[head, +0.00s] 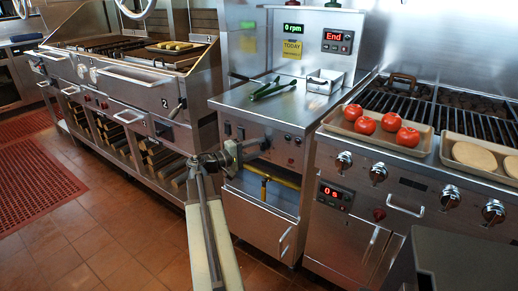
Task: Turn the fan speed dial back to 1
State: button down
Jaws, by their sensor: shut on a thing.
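My gripper (250,147) is at the front panel of the middle steel unit (275,140), shut on what appears to be the fan speed dial. The gripper hides the dial, so its pointer and setting cannot be read. A green display (293,28) on the unit's back panel reads 0 rpm. My arm reaches up to the panel from the bottom of the head view.
To the right is a char grill with several knobs, a tray of tomatoes (365,125) and another tray. A two-handled griddle station stands left.

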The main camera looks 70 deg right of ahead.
jog(key=shift+f, duration=0.1)
jog(key=c, duration=0.9)
grip_release()
jog(key=shift+c, duration=0.2)
jog(key=v, duration=0.8)
